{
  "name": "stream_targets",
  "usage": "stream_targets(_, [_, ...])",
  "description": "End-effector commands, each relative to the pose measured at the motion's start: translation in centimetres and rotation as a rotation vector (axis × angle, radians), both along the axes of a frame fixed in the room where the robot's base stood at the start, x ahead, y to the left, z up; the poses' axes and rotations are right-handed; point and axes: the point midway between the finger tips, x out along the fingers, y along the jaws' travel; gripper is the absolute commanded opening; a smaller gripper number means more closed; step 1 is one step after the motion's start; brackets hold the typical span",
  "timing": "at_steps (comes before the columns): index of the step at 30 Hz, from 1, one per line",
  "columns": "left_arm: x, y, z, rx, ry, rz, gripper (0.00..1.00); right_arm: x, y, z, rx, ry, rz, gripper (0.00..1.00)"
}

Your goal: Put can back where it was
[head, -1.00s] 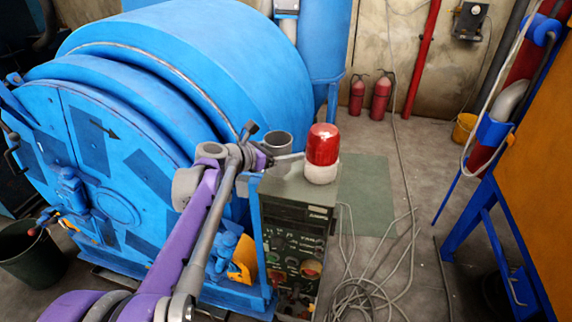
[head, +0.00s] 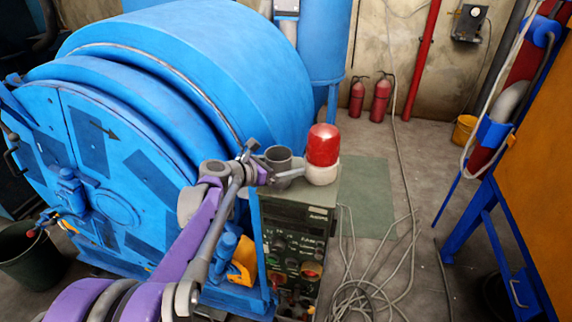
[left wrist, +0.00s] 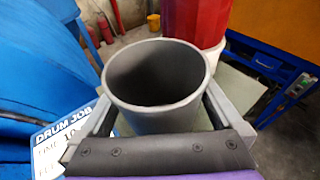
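The can is a grey, open-topped cylinder (head: 279,156) in the head view, over the left part of the top of the green-grey control cabinet (head: 300,215). In the left wrist view the can (left wrist: 157,85) stands upright, its hollow inside visible. My left gripper (head: 286,174) has a finger on each side of the can and is shut on it. The can's base is mostly hidden, so I cannot tell whether it touches the cabinet top. My right gripper is not in view.
A red dome with a white base (head: 323,154) stands on the cabinet just right of the can. A large blue drum machine (head: 190,75) fills the left. A card reading "DRUM JOB" (left wrist: 62,135) shows beside the gripper. Loose cables (head: 365,295) lie on the floor at right.

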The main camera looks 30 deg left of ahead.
Motion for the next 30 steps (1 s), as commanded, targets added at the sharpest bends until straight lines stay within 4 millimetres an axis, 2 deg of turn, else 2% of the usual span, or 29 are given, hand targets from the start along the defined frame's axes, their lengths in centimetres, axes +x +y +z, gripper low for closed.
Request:
stream_targets(5, [0.0, 0.0, 0.4, 0.0, -0.001, 0.0, 1.0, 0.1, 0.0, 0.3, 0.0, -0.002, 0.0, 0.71])
stream_targets(7, [-0.5, 0.3, 0.6, 0.001, 0.0, 0.002, 1.0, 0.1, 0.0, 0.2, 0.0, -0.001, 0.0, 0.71])
stream_targets(21, [-8.8, 3.6, 3.2, 0.001, 0.0, 0.004, 1.0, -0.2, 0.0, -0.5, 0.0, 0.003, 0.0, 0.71])
stream_targets(25, [-10.0, 4.1, 3.7, 0.001, 0.0, 0.003, 1.0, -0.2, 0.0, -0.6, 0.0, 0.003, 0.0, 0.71])
stream_targets(30, [-10.7, 4.3, 3.9, 0.0, 0.0, 0.0, 1.0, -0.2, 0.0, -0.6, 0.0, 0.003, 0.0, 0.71])
